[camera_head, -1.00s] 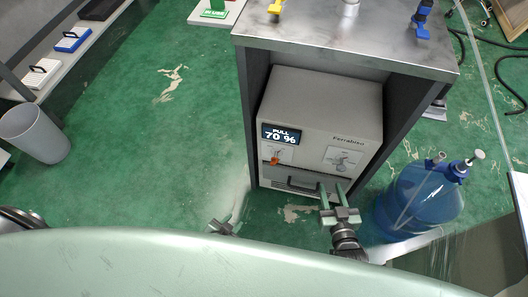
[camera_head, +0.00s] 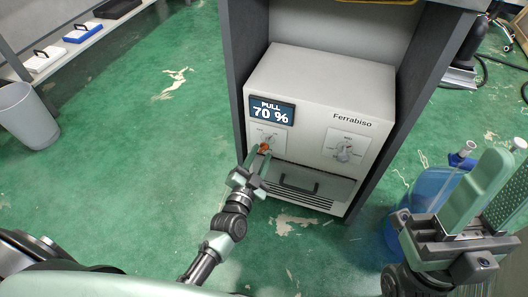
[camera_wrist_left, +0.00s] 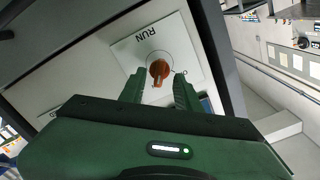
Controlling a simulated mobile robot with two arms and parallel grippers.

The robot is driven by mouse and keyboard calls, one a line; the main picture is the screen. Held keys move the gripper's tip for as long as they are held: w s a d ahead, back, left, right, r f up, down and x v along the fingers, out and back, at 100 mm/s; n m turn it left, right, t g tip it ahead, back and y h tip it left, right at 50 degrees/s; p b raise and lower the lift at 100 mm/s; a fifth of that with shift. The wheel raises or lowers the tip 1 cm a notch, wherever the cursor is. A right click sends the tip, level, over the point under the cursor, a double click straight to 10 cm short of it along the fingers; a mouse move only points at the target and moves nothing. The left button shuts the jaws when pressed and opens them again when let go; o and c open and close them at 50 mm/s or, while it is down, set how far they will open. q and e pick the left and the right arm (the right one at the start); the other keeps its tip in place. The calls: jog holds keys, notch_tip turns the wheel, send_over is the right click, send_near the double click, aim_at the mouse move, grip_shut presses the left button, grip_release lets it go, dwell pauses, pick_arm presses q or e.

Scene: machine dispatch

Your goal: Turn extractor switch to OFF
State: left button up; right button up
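The extractor is a pale box marked Ferrabiso (camera_head: 350,85) in a dark cabinet, with a display (camera_head: 271,113) reading PULL 70 %. Its switch is an orange knob (camera_head: 264,148) below the display. The wrist view shows the knob (camera_wrist_left: 158,70) on a white plate (camera_wrist_left: 125,52) with the word RUN upside down. My left gripper (camera_head: 259,160) is at the knob, its fingers (camera_wrist_left: 158,88) apart, one on each side; contact is not clear. My right gripper (camera_head: 503,175) is open and empty, raised at the right.
A blue water bottle (camera_head: 428,190) stands on the floor behind my right gripper. A grey bin (camera_head: 28,117) is far left. Green floor left of the cabinet is clear.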

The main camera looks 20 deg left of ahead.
aim_at(263, 151)
pick_arm(q)
jog(key=shift+w+d+f+b, duration=0.1)
jog(key=shift+w+b, duration=0.4)
jog(key=shift+w, duration=1.3)
grip_shut()
